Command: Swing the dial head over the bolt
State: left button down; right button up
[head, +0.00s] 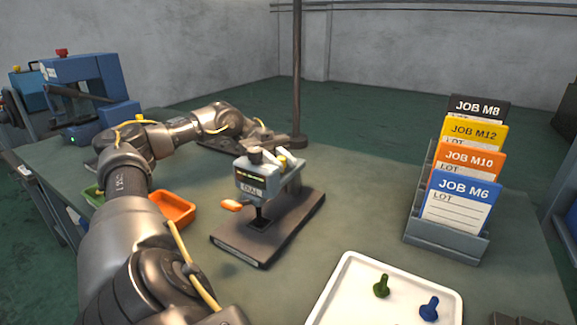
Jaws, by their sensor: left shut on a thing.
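The dial head (257,181) is a grey box marked DIAL with a dark display, an orange-tipped lever and a dark knob on top. It stands on a dark flat base (285,228), above a small black block. My left gripper (279,151) reaches in from behind and is shut at the dial head's rear top; the exact contact is partly hidden. No bolt can be made out under the head. My right gripper is not in view.
A grey rack (447,242) with several job cards stands at the right. An orange bin (174,208) and a green bin (93,195) sit at the left, partly behind my left arm. A dark post (297,75) rises at the back. The table between base and rack is clear.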

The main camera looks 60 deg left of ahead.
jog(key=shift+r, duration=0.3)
pick_arm(q)
jog(key=c, duration=1.3)
grip_release()
jog(key=shift+a, duration=0.1)
